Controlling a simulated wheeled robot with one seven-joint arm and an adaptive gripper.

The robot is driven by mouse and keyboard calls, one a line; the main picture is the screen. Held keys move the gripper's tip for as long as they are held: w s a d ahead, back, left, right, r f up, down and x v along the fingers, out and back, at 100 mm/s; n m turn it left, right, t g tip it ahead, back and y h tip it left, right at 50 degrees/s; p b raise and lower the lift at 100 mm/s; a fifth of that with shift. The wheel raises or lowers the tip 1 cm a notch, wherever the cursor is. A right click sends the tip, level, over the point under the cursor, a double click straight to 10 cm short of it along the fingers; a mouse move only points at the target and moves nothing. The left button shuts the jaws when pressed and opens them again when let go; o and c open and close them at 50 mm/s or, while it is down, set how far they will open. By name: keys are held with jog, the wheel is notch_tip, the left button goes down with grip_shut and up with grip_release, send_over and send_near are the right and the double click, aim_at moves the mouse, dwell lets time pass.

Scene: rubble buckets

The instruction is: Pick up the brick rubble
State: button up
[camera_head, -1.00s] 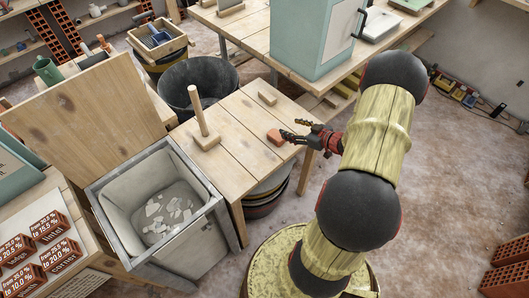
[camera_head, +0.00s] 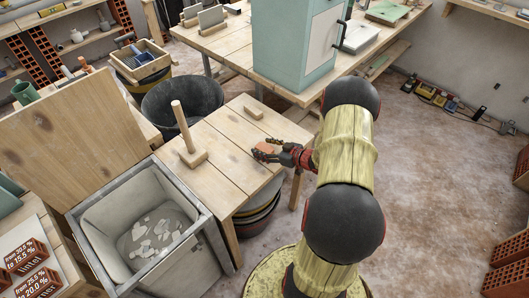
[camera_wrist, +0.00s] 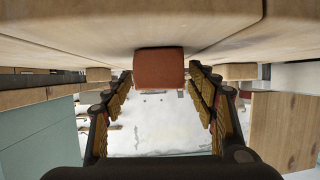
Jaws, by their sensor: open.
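The brick rubble, a small orange-red block (camera_head: 267,146), lies on the wooden table near its right edge. In the wrist view the brick (camera_wrist: 159,68) sits in the upper middle, between the two fingers, with the table top along the upper edge of the picture. My gripper (camera_head: 264,152) is open, its fingers reaching in from the right at table height, around the brick. In the wrist view my gripper (camera_wrist: 160,78) shows a finger on each side of the brick, with visible gaps. In the head view the fingers partly hide the brick.
A wooden stand with an upright peg (camera_head: 186,140) and a small wood block (camera_head: 253,112) are on the same table (camera_head: 222,150). An open grey bin (camera_head: 100,212) with pale rubble stands at the left. A black bucket (camera_head: 185,100) is behind. A teal cabinet (camera_head: 284,45) stands on the back table.

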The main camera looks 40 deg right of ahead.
jog(key=shift+c, duration=0.4)
jog(key=c, duration=1.3)
jog(key=shift+r, duration=0.15)
